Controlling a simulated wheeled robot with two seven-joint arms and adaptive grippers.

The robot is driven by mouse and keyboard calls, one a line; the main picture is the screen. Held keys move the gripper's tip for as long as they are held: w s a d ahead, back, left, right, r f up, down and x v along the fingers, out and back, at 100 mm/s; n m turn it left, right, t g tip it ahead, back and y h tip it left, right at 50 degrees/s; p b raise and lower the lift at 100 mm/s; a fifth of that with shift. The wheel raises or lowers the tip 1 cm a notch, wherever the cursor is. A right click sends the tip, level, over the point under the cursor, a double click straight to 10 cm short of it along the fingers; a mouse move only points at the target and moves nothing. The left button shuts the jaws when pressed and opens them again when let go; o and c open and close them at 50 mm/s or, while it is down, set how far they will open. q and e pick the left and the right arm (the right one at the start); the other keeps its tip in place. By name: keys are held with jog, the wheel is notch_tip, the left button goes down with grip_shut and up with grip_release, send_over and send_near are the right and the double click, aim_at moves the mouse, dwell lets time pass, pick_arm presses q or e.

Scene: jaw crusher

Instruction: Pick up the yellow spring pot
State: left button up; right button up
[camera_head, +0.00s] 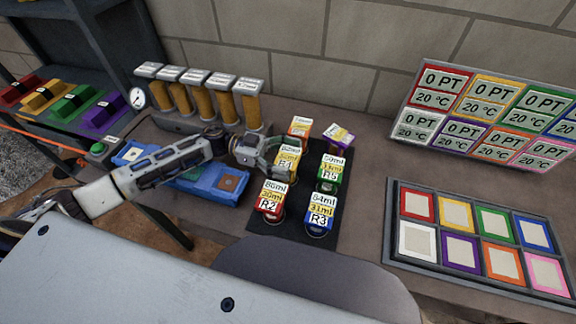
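My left gripper (276,153) reaches in from the left at the yellow pot. Its fingers are spread, one toward the far side and one toward the near side of the pot. The gripper hides part of the pot's body, and I cannot tell whether the fingers touch it. My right gripper is not in view.
Close by stand a red pot (271,200), a blue pot (320,215), a green pot (329,172), an orange pot (299,127) and a tilted purple pot (339,137). A blue device (215,185) lies under my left arm. A coloured-square tray (393,243) is at right.

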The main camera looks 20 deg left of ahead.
pick_arm(q)
jog(key=c, duration=0.7)
jog(key=shift+r, duration=0.15)
notch_tip(320, 180, up, 18)
jog(key=shift+f+p, duration=0.1)
jog(key=shift+p, duration=0.25)
dwell(0.4)
